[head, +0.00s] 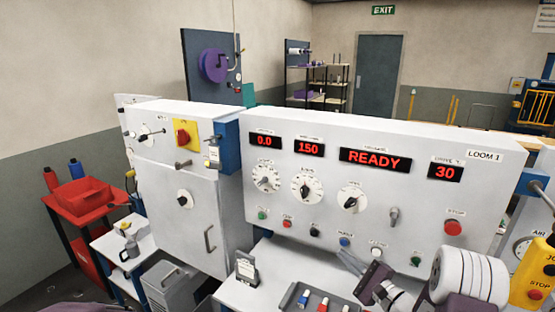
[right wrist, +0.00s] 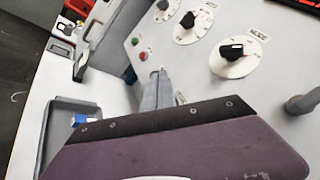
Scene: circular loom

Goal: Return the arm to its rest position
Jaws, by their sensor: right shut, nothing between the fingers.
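My right arm comes in at the lower right of the head view, with a white joint and a dark purple-grey wrist. My right gripper (head: 345,255) has its grey fingers together with nothing between them, in front of the lower part of the loom's control panel (head: 480,190). In the right wrist view the shut fingers (right wrist: 158,74) point toward the panel, below the dials. I cannot tell whether they touch it. My left gripper is not in view.
The panel carries dials (head: 307,190), buttons and red displays, one reading READY (head: 375,160). A grey tray (head: 292,296) with small coloured items lies on the white ledge below.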

